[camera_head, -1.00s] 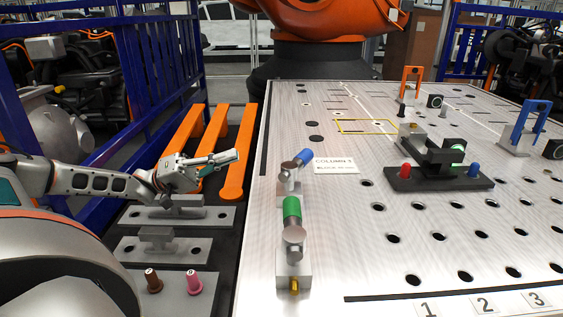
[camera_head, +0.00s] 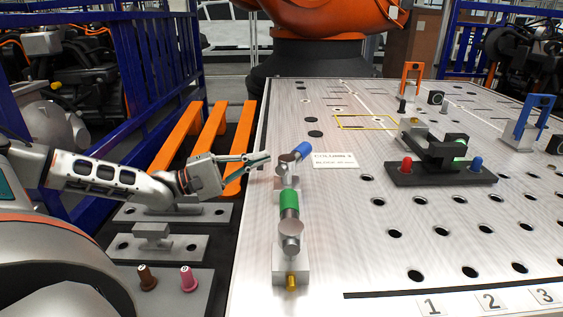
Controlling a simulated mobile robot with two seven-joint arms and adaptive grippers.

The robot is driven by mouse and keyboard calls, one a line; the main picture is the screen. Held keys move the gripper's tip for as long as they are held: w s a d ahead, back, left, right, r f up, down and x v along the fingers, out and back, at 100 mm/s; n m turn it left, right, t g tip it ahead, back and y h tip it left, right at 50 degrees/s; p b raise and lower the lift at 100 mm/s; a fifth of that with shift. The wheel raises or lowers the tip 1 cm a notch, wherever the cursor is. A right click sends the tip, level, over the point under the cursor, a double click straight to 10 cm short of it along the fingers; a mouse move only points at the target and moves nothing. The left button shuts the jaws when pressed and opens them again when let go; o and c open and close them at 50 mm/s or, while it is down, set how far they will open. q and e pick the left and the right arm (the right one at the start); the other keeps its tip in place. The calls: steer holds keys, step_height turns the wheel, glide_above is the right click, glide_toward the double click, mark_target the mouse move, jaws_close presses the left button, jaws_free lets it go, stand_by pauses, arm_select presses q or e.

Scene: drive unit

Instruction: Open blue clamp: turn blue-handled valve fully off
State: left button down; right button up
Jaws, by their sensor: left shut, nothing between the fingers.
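The blue-handled valve (camera_head: 303,150) stands at the left edge of the metal table. Its blue handle points up and to the right, away from my arm, and its grey base block sits below it. My left gripper (camera_head: 266,158) reaches in from the left with its fingers shut and empty. The fingertips are just left of the valve, level with its knob; they look apart from it, but the depth gap is hard to judge. My right gripper is not in view.
A green-handled valve (camera_head: 290,202) stands just in front of the blue one. A black clamp fixture (camera_head: 440,172) with red and blue knobs sits further right. Orange bars (camera_head: 215,135) and a tray with brown and pink pegs (camera_head: 188,278) lie left of the table.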

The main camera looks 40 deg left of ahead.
mark_target(294, 158)
arm_select(q)
steer(key=d, duration=0.1)
steer(key=w+d, duration=0.1)
steer(key=d, duration=0.1)
steer(key=shift+w+d+r+b, duration=0.15)
steer(key=shift+w+r+b, duration=0.2)
steer(key=shift+w+r, duration=0.05)
steer(key=shift+d+r, duration=0.25)
steer(key=shift+d, duration=0.4)
steer(key=shift+w+d, duration=0.1)
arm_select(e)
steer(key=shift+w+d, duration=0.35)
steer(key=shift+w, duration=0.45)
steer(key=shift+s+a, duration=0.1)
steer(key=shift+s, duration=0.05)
